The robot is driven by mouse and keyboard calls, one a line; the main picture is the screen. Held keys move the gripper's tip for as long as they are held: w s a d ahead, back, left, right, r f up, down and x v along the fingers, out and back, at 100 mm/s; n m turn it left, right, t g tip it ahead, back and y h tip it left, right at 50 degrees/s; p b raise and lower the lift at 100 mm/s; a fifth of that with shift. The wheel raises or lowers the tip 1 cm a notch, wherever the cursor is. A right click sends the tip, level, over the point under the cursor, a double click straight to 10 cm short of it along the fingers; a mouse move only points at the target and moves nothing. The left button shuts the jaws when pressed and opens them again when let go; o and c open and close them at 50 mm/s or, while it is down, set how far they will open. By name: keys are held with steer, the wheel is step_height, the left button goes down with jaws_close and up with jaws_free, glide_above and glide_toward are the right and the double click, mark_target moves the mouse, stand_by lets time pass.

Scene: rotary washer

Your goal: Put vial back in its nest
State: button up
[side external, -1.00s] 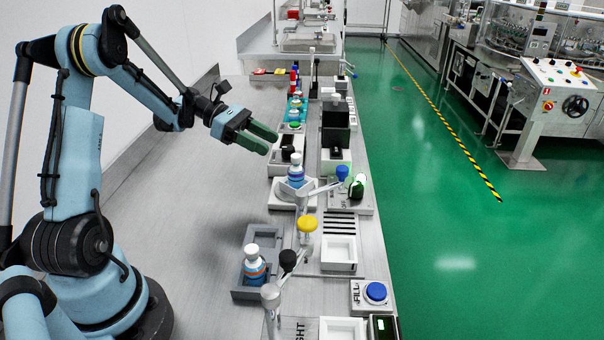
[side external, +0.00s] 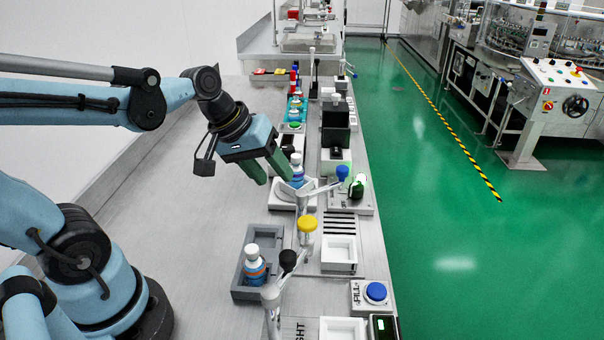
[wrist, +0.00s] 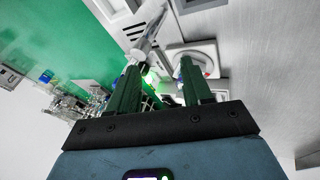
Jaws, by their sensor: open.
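A vial (side external: 297,170) with a white cap and a blue and red body stands upright on a white station in the side view. My gripper (side external: 277,180) is open, its green fingers pointing down just left of this vial. One finger overlaps the station in the picture; I cannot tell whether it touches. A second similar vial (side external: 255,268) stands in a grey tray (side external: 240,290) with two recesses; the rear recess is empty. In the wrist view, the two fingers (wrist: 158,72) are apart, with a round white station (wrist: 207,47) beyond the right finger.
A lever with a blue knob (side external: 342,173) reaches across beside the station. A yellow knob (side external: 307,223) and a black knob (side external: 287,259) on levers stand nearer the camera. A black box-shaped unit (side external: 336,130) stands behind. The bench left of the tray is clear.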

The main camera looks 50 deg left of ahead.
steer(key=m, duration=0.2)
steer(key=s+m+t+y, duration=0.1)
steer(key=s+d+m, duration=0.1)
steer(key=m, duration=0.1)
steer(key=shift+s+f+m+t+y, duration=0.1)
steer(key=shift+s+m+t+y, duration=0.15)
steer(key=shift+m+t+y, duration=0.05)
steer(key=shift+o, duration=0.6)
steer(key=shift+s+m, duration=0.1)
steer(key=shift+m, duration=0.2)
steer(key=shift+o, duration=1.4)
